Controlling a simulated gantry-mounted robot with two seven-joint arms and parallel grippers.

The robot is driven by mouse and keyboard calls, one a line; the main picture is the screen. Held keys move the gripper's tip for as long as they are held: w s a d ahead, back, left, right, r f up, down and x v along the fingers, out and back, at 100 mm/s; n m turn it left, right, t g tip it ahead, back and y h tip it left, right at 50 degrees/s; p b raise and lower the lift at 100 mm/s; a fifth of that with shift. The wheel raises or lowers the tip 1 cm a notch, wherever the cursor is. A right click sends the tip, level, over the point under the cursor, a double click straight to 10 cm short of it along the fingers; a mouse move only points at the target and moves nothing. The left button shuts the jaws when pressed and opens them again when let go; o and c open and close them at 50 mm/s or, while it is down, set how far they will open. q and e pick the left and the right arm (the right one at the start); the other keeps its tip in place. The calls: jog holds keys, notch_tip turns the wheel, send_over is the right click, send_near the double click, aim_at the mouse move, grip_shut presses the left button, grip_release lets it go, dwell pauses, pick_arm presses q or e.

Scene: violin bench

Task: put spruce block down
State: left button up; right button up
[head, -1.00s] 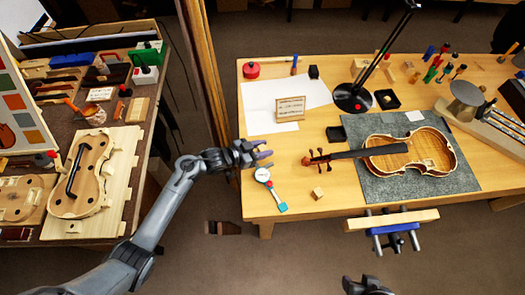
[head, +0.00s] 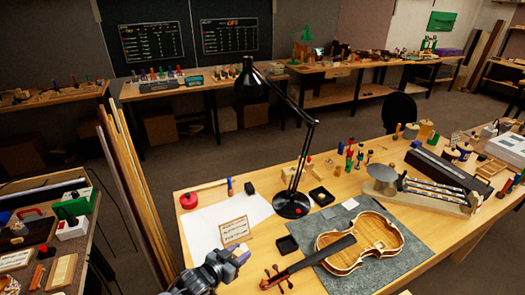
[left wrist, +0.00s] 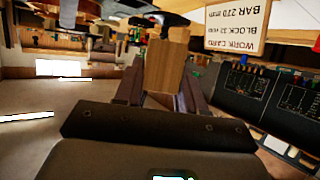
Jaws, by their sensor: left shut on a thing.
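My left gripper (head: 238,260) is low in the head view, over the near left part of the bench, beside the violin's scroll. In the left wrist view a pale brown wooden block, the spruce block (left wrist: 165,68), sits between the two fingers (left wrist: 160,88), which are shut on it. The head view does not show the block clearly. Whether it touches the bench cannot be told. The violin body (head: 360,245), without a top, lies on a grey mat (head: 410,228). My right gripper is not in view.
A work card (head: 235,231) stands on a white sheet (head: 205,218) beyond my left gripper. A black lamp (head: 292,205) and a dark tray (head: 287,245) stand near it. Wooden boards (head: 130,195) lean upright at the left. Bare bench top (head: 345,190) shows behind the mat.

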pick_arm(q)
jog(key=s+a+r+n+t+y, duration=0.2)
jog(key=s+a+n+y, duration=0.5)
jog(key=s+a, duration=0.45)
jog(key=s+r+p, duration=0.4)
jog(key=r+p, duration=0.9)
jog(key=p, duration=0.2)
jog(key=s+r+p, duration=0.4)
jog(key=r+p, duration=0.9)
jog(key=p, duration=0.1)
jog(key=shift+s+a+r+p, duration=0.2)
jog(key=shift+p, duration=0.2)
jog(key=shift+r, duration=0.1)
